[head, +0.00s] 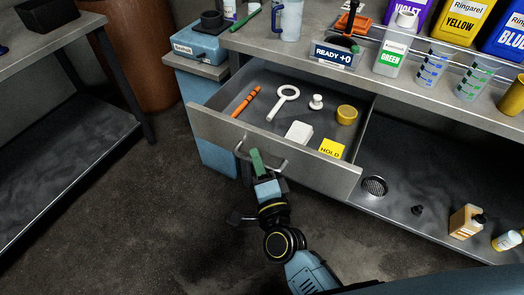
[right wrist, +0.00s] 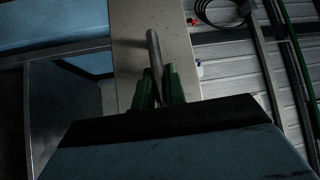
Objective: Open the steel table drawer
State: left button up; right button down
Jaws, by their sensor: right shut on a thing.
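The steel table drawer (head: 280,153) is pulled out from under the steel table (head: 300,62), its inside open to view in the head view. Its bar handle (head: 279,166) is on the front panel; the handle also shows in the right wrist view (right wrist: 154,52). My right gripper (head: 256,162) is at the handle, its green fingers shut on the bar. In the right wrist view the right gripper's fingers (right wrist: 157,88) stand on both sides of the bar. My left gripper is not in view.
The drawer holds an orange stick (head: 246,101), a white magnifier-like ring (head: 286,94), a yellow tin (head: 347,113), a yellow HOLD note (head: 331,149) and white pieces. Bottles and cups stand on the tabletop. A lower shelf (head: 410,185) lies right of the drawer. Floor in front is clear.

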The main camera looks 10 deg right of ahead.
dwell(0.3)
jog(key=c, duration=1.7)
grip_release()
jog(key=shift+s, duration=0.15)
